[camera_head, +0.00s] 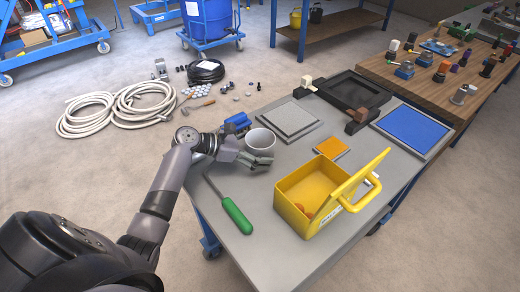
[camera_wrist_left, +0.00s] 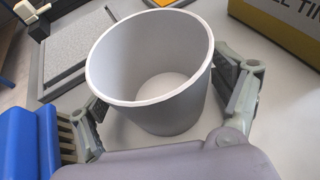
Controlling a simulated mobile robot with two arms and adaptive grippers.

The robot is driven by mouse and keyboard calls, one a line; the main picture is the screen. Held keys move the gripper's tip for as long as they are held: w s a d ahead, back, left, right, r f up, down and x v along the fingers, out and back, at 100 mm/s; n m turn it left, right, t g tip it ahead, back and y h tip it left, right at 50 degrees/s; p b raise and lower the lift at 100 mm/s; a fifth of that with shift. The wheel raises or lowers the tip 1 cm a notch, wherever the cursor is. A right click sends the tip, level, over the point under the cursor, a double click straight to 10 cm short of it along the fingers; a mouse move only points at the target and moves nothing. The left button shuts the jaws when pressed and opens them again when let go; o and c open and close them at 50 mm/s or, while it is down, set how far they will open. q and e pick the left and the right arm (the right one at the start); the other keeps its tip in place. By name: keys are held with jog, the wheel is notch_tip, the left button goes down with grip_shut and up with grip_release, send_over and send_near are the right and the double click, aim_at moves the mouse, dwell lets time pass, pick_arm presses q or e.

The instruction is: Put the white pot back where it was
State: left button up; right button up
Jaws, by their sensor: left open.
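The white pot (camera_head: 260,141) stands on the grey table, near its left edge in the head view. In the left wrist view the pot (camera_wrist_left: 150,70) is upright, empty, and fills the middle of the picture. My left gripper (camera_head: 248,150) is open, low at the table, with one finger on each side of the pot. In the left wrist view the fingers of my left gripper (camera_wrist_left: 165,100) flank the pot; whether they touch it I cannot tell. My right gripper is not in view.
A blue object (camera_head: 237,121) stands close by the pot. A grey square plate (camera_head: 291,119) lies behind it. An open yellow box (camera_head: 308,190) stands to the right, and a green-handled tool (camera_head: 237,214) lies in front. An orange pad (camera_head: 332,148) and blue pad (camera_head: 411,126) lie farther right.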

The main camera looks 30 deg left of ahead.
pick_arm(q)
jog(key=v, duration=1.2)
dwell(1.1)
